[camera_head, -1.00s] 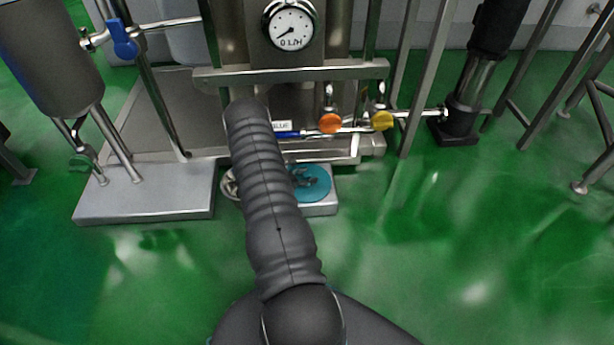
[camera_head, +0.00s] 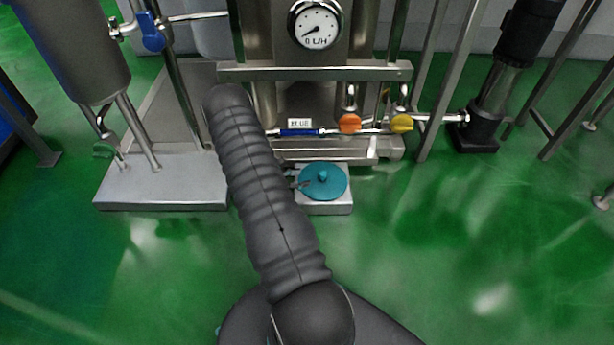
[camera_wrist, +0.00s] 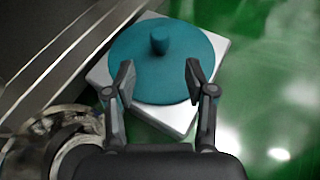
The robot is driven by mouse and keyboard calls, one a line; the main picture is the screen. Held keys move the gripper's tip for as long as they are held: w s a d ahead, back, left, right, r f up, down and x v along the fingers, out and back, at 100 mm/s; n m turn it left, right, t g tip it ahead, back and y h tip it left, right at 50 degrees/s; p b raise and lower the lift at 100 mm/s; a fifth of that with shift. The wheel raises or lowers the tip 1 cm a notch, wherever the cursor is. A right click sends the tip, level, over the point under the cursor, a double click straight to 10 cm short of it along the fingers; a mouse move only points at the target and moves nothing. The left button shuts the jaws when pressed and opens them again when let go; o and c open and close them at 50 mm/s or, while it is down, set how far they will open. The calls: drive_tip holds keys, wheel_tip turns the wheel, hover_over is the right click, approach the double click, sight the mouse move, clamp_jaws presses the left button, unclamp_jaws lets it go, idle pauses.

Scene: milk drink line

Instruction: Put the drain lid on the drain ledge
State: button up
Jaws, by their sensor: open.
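The drain lid is a teal disc with a small knob. In the head view the lid (camera_head: 324,181) lies flat on a light grey block, the ledge (camera_head: 325,207). In the wrist view the lid (camera_wrist: 190,50) also lies on the pale ledge (camera_wrist: 172,117), with its knob upright near the far side. My gripper (camera_wrist: 157,80) is open and empty, with its fingertips over the near part of the lid and the knob beyond them. In the head view my arm hides most of my gripper (camera_head: 303,183), which shows just left of the lid.
A round metal drain opening (camera_wrist: 50,145) lies left of the ledge in the wrist view. Steel framework (camera_head: 310,70) with orange (camera_head: 349,123) and yellow (camera_head: 401,123) valve handles stands behind. A grey plinth (camera_head: 165,180) is at left. Green floor to the right is clear.

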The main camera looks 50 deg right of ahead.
drive_tip(key=shift+a, duration=0.2)
drive_tip(key=a+r+m+y, duration=0.25)
drive_tip(key=a+r, duration=0.25)
drive_tip(key=r, duration=0.5)
drive_tip(key=a+r+m+t+y, duration=0.1)
drive_tip(key=a+r+m, duration=0.35)
drive_tip(key=r, duration=0.55)
drive_tip(key=a+r+m+y, duration=0.1)
drive_tip(key=a+r+m, duration=0.1)
drive_tip(key=a+r, duration=0.65)
drive_tip(key=s+a+r+m+t+y, duration=0.2)
drive_tip(key=s+a+r+t+y, duration=0.2)
drive_tip(key=s+a+r, duration=0.3)
drive_tip(key=s+a+r+m+t+y, duration=0.3)
drive_tip(key=s+a+r, duration=0.5)
drive_tip(key=a+r, duration=0.3)
drive_tip(key=a+t+y, duration=0.1)
drive_tip(key=a, duration=0.3)
drive_tip(key=shift+a+t, duration=0.4)
drive_tip(key=shift+r+y, duration=0.1)
drive_tip(key=shift+y, duration=0.15)
